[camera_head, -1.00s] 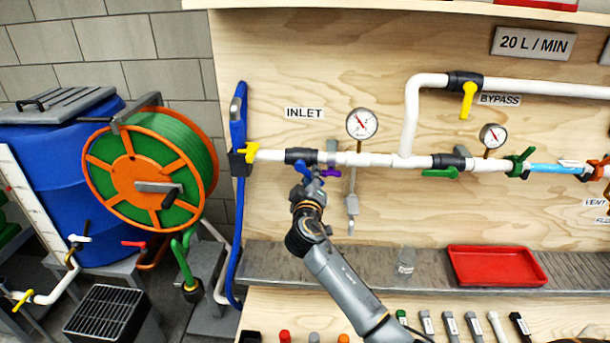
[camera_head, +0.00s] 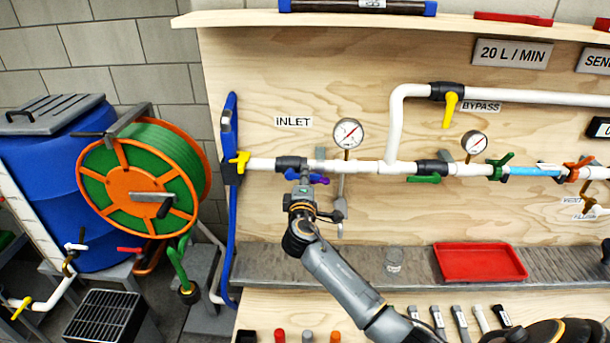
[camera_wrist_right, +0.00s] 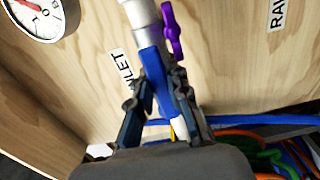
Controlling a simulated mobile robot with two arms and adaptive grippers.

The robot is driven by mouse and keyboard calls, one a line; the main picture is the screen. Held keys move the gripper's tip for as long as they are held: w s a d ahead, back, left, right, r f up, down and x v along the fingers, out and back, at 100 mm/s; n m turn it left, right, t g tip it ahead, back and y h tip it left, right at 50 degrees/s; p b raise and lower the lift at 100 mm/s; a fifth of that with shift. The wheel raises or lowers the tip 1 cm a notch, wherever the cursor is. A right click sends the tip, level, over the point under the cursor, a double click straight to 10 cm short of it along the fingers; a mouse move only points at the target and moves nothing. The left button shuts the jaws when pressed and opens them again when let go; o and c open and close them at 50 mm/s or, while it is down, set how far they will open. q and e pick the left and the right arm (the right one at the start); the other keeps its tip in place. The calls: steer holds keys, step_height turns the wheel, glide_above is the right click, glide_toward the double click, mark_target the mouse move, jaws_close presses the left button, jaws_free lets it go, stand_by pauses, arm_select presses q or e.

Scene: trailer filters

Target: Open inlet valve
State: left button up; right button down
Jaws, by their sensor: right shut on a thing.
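In the right wrist view the blue handle (camera_wrist_right: 152,68) lies between the two dark fingers and looks roughly in line with the pipe. My right gripper (camera_head: 303,186) is shut on this handle, its arm reaching up from the lower right. It also shows in the right wrist view (camera_wrist_right: 158,98). My left gripper is not in view.
A purple handle (camera_head: 319,179) sits close to the right of the blue one. A pressure gauge (camera_head: 348,132) stands above the pipe. A yellow valve handle (camera_head: 240,161) is to the left, beside a blue hose. A red tray (camera_head: 480,262) lies on the grey ledge.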

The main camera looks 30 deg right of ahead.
steer(key=shift+r, duration=0.25)
steer(key=c, duration=1.3)
jaws_free()
steer(key=shift+o, duration=0.2)
steer(key=shift+f, duration=0.15)
steer(key=shift+w, duration=0.1)
steer(key=shift+f, duration=0.1)
steer(key=v, duration=1.2)
